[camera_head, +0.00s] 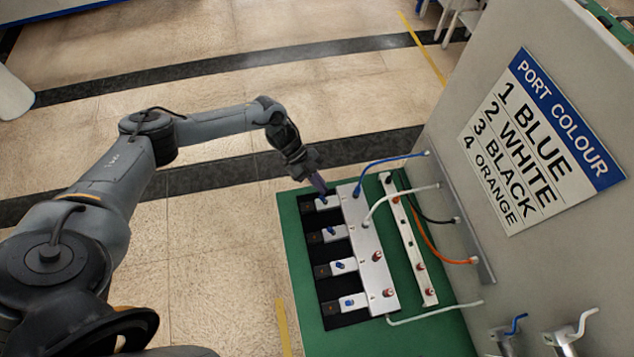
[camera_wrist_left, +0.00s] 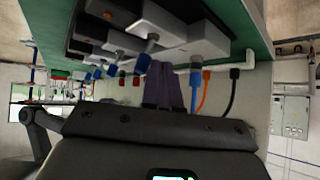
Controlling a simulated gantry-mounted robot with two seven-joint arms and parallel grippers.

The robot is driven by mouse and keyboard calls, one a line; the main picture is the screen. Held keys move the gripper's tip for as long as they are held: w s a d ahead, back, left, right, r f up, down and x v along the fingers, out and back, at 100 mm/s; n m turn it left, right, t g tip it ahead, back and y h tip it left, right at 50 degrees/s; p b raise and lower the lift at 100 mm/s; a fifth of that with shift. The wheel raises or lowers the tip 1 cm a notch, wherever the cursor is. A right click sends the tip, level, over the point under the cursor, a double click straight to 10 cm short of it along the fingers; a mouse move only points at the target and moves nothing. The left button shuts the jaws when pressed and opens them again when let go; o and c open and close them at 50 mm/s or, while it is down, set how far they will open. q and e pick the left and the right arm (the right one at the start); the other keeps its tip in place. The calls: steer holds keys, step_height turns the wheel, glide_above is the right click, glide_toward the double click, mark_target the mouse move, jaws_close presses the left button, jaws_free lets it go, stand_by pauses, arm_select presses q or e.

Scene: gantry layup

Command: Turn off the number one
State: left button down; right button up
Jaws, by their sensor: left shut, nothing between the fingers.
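A row of switch units with small blue levers runs along the left of a green board (camera_head: 294,235). The farthest lever (camera_head: 323,201) is at the top of the row. My left gripper (camera_head: 319,187) is shut and empty, with its fingertips right above or at this lever; contact cannot be told. A sign (camera_head: 540,140) lists port 1 as blue. A blue cable (camera_head: 390,159) runs from the wall panel to the far end of the white block beside the switches.
White, black (camera_head: 432,219) and orange (camera_head: 431,243) cables cross between the board and the upright grey panel (camera_head: 460,120) on the right. Another switch unit (camera_head: 349,302) sits at the near end. The floor left of the board is clear.

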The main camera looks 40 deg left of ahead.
arm_select(q)
steer(key=shift+w+d, duration=0.2)
steer(key=shift+w+f+b, duration=0.1)
steer(key=shift+f+b, duration=0.05)
steer(key=shift+b, duration=0.2)
steer(key=shift+w+d+f+b, duration=0.2)
steer(key=shift+w+d+b, duration=0.15)
steer(key=shift+b, duration=0.15)
steer(key=shift+w, duration=0.15)
steer(key=shift+w+a+b, duration=0.15)
steer(key=shift+w+b, duration=0.1)
steer(key=shift+b, duration=0.05)
steer(key=w+b+v, duration=0.2)
steer(key=b+v, duration=0.1)
steer(key=v, duration=0.8)
steer(key=shift+w+a, duration=0.25)
steer(key=shift+w, duration=0.1)
